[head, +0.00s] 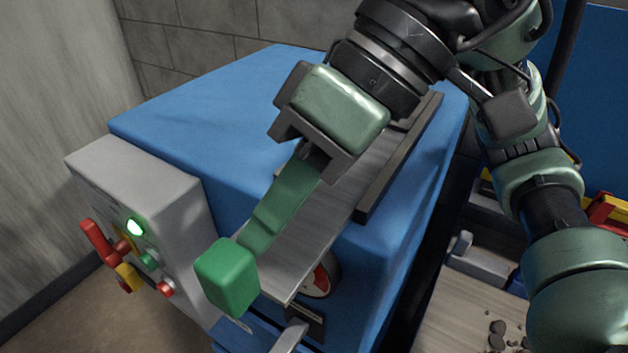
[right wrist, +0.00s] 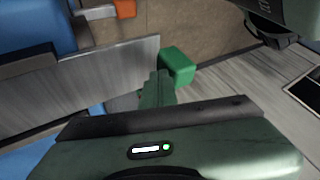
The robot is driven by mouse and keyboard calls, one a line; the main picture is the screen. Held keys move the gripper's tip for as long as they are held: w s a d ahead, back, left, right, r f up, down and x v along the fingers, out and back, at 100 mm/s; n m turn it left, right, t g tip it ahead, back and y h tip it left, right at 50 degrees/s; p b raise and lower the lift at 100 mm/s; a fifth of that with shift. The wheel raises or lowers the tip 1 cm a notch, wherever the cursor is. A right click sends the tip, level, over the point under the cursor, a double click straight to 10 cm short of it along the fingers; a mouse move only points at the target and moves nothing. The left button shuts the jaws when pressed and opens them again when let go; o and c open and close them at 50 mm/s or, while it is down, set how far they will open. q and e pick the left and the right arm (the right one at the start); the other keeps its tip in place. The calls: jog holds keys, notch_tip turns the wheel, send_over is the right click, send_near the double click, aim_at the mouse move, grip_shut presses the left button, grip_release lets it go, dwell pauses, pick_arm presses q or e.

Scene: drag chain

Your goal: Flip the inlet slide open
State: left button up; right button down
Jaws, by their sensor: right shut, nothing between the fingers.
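The inlet slide is a grey metal chute (head: 310,245) on top of the blue machine, sloping toward the front. It also shows in the right wrist view (right wrist: 105,75). A bright green block (head: 228,277), which looks like a handle, is at its front left corner; it also shows in the right wrist view (right wrist: 179,68). My right gripper (head: 256,238) is shut and empty, its green fingers over the slide, with tips close behind the block. I cannot tell whether they touch it. The fingers hide part of the slide. My left gripper is not in view.
A grey control box (head: 150,190) with a lit green lamp, red knobs and a yellow part stands left of the slide. The blue machine body (head: 210,120) fills the middle. A light bench top (head: 455,310) with small dark pieces is at the lower right.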

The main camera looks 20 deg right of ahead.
jog(key=shift+s+a, duration=0.25)
jog(key=shift+w+d, duration=0.1)
jog(key=shift+d, duration=0.1)
jog(key=b+v, duration=0.1)
jog(key=v, duration=0.6)
jog(key=shift+d+r, duration=0.2)
jog(key=shift+r, duration=0.1)
